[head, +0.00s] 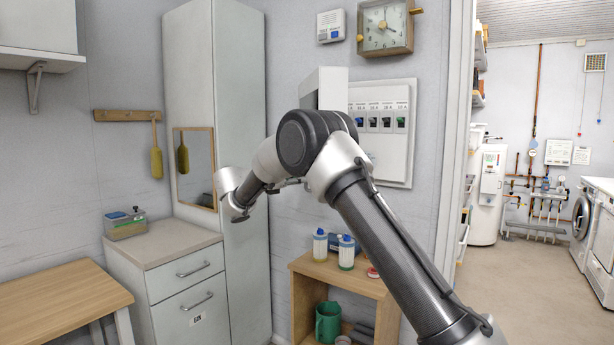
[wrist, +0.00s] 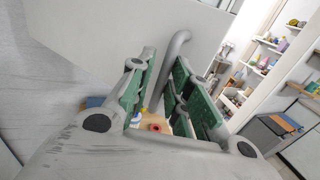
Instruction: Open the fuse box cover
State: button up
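In the head view the fuse box (head: 397,160) is on the wall, with its row of labelled fuses exposed. Its pale cover (head: 333,88) stands out from the wall at the box's left side, so it is at least partly open. My arm hides the lower part of the cover. In the wrist view the cover is a large pale panel (wrist: 120,35) with a grey curved bar handle (wrist: 177,47). My gripper (wrist: 164,85) has green-padded fingers spread apart, with the handle running between them. Contact with the handle cannot be told. In the head view my fingers cannot be made out.
A tall white cabinet (head: 240,110) stands left of the box. A clock (head: 385,27) hangs above. A doorway with clear floor (head: 510,265) is at right.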

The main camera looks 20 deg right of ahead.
jog(key=shift+w+a, duration=0.15)
jog(key=shift+a, duration=0.5)
jog(key=shift+w+a, duration=0.15)
jog(key=shift+a, duration=0.5)
